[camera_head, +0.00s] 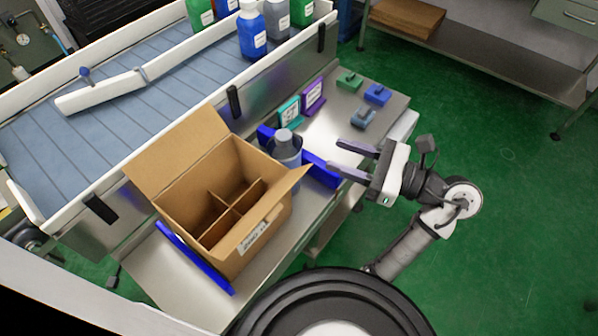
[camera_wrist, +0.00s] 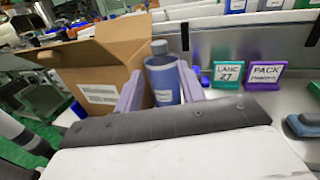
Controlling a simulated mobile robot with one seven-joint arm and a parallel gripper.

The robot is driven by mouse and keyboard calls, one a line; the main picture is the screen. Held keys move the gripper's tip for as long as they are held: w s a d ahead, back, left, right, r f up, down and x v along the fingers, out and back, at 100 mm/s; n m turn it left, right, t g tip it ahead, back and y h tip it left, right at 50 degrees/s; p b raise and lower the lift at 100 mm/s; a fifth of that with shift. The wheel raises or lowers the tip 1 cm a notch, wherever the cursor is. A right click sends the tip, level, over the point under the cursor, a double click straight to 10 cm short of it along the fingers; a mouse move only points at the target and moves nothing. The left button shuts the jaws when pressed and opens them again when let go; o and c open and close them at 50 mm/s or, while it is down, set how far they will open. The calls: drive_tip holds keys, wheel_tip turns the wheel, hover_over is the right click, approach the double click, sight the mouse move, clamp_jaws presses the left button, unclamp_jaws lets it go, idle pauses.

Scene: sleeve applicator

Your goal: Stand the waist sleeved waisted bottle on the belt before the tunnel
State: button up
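A blue-grey bottle with a grey cap (camera_head: 287,148) stands upright on the steel side table, just behind the open carton; the carton's flap hides its lower part. In the wrist view, the bottle (camera_wrist: 162,80) shows a pale label low on its body and appears between my fingers, beyond their tips. I cannot make out a waist sleeve on it. My gripper (camera_head: 335,155) is open and empty, to the right of the bottle and apart from it, with its fingers pointing towards it. The slatted blue-grey belt (camera_head: 60,140) runs beyond the table. I cannot identify the tunnel.
The divided carton (camera_head: 225,150) stands close left of the bottle. Blue rails (camera_head: 322,172) lie around it. Teal (camera_head: 289,112) and purple (camera_head: 313,96) signs and several small blocks stand farther back. A white guide bar (camera_head: 100,92) crosses the belt; several bottles stand at its far end.

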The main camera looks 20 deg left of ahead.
sight(291, 144)
drive_tip(key=shift+m, duration=0.5)
drive_tip(key=a, duration=0.2)
drive_tip(key=a+f, duration=0.1)
drive_tip(key=a, duration=0.4)
drive_tip(key=shift+w+f+p, duration=0.2)
drive_tip(key=shift+f+p, duration=0.15)
drive_tip(key=shift+p, duration=0.05)
drive_tip(key=a, duration=0.3)
drive_tip(key=a+p, duration=0.1)
drive_tip(key=shift+w+a+r, duration=0.25)
drive_tip(key=shift+r, duration=0.15)
drive_tip(key=shift+w+a, duration=0.15)
drive_tip(key=shift+a, duration=0.45)
clamp_jaws()
